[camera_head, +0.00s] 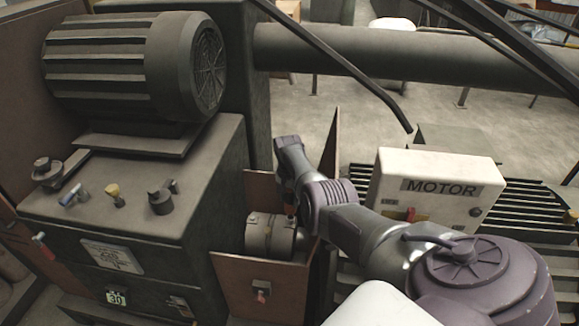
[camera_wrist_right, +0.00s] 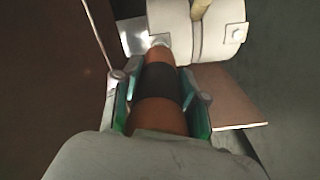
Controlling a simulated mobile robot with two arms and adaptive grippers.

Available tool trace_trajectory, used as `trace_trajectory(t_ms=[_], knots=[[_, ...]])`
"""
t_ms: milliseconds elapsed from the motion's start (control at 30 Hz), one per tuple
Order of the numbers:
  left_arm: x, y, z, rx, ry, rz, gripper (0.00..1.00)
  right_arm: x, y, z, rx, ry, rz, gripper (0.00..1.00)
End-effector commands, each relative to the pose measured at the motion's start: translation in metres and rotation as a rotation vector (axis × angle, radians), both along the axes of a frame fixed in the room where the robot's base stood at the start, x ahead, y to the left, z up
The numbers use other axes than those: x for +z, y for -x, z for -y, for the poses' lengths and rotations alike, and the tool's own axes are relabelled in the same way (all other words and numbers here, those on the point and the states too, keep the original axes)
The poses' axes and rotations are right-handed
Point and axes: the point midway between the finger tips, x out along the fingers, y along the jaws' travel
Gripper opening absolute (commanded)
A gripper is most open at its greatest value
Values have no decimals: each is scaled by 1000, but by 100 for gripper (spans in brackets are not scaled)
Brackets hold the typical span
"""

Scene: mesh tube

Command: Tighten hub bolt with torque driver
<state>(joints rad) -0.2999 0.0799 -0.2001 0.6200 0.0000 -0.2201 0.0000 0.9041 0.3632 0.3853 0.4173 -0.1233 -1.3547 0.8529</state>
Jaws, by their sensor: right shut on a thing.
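The hub (camera_head: 270,236) is a grey cylinder with a seam, set between brown guard plates. It shows large at the top of the right wrist view (camera_wrist_right: 217,40), with a bolt head (camera_wrist_right: 236,34) on its right part. My right gripper (camera_head: 291,203) is above the hub in the head view. In the right wrist view its green-padded fingers (camera_wrist_right: 160,88) are shut on the torque driver (camera_wrist_right: 160,112), which has an orange body with a black band. The driver's far end is at a small metal bolt head or tip (camera_wrist_right: 160,42) against the hub; whether it is seated cannot be told. My left gripper is not in view.
A ribbed motor (camera_head: 125,65) sits on a dark housing (camera_head: 150,215) with knobs at the left. A brown upright plate (camera_head: 331,170) rises close beside the gripper. A large pipe (camera_head: 400,52) crosses behind.

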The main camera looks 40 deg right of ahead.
Motion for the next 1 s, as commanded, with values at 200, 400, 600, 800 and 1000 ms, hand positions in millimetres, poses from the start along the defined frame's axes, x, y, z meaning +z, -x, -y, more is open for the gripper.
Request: trace_trajectory(t_ms=[200,400,600,800,1000], knots=[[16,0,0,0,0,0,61,18,-2,1,-1,2,5,0],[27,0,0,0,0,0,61,30,-2,2,-1,2,6,0],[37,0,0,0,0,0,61,41,-2,2,-2,3,6,0],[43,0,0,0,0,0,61,48,-2,2,-2,2,6,0],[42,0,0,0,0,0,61,47,-2,2,-1,3,6,0]])
